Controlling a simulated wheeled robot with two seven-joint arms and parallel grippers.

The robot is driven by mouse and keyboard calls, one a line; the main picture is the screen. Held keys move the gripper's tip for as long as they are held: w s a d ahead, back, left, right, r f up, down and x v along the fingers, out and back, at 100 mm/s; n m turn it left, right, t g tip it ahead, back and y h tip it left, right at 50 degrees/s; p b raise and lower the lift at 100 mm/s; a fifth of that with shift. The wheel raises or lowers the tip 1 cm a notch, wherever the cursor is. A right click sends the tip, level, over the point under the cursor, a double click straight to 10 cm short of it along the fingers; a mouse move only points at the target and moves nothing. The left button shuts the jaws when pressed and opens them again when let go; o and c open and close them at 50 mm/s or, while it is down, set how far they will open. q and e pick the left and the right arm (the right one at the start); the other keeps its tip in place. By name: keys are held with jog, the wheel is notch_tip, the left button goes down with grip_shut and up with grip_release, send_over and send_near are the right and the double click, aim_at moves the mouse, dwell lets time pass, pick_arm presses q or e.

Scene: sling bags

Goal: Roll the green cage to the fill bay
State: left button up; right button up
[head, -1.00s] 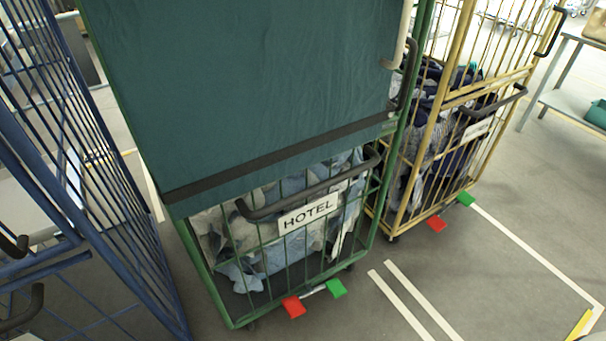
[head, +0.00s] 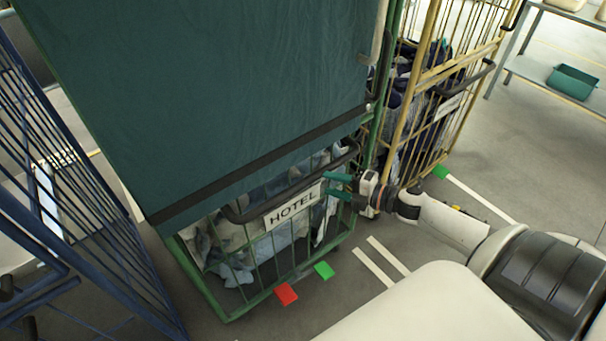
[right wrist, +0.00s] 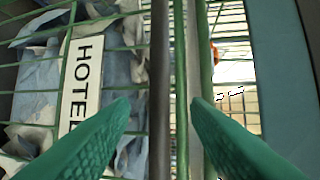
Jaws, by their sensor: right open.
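The green cage (head: 232,285) stands upright, with a dark green cover (head: 200,95) over its upper part and grey-blue laundry inside. A white HOTEL sign (head: 293,207) and a dark push handle (head: 275,201) are on its front; the sign also shows in the right wrist view (right wrist: 82,85). My right gripper (head: 331,185) is at the right end of the handle. In the right wrist view the gripper (right wrist: 160,102) is open, with the dark handle bar (right wrist: 159,60) and green cage bars beyond and between its fingers. I cannot tell contact. My left gripper is out of view.
A red pedal (head: 286,293) and green pedal (head: 323,270) are at the cage's front base. A blue cage (head: 95,215) stands left, a yellow cage (head: 425,85) right. White floor lines (head: 387,257) lie right. A shelf with a teal bin (head: 573,82) is far right.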

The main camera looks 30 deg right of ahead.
jog(key=p+x, duration=0.1)
jog(key=x, duration=0.7)
jog(key=shift+w, duration=0.35)
jog(key=shift+a+f, duration=0.1)
grip_shut()
